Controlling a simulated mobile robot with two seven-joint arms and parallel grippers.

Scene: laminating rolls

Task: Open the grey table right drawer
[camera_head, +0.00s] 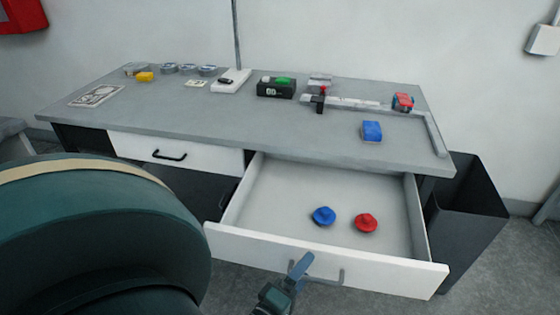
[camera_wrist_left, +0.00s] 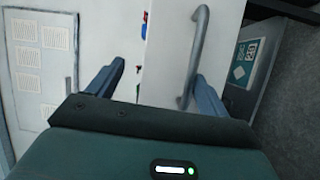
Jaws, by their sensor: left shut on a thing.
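The grey table (camera_head: 240,120) stands against the wall. Its right drawer (camera_head: 290,190) is pulled well out, with a blue round piece (camera_head: 323,216) and a red round piece (camera_head: 366,223) inside. My left gripper (camera_head: 300,263) is at the drawer front, at the left part of the grey bar handle (camera_head: 341,276), and shut on it. In the left wrist view, the handle (camera_wrist_left: 197,55) lies by the right-hand finger; the exact contact is hard to see. My right gripper is not in view.
The white left drawer (camera_head: 135,147) is closed. A dark bin (camera_head: 470,215) stands close to the open drawer's right side. The tabletop holds a blue block (camera_head: 371,131), a red device (camera_head: 403,102) and a black box (camera_head: 275,89). Grey floor lies in front.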

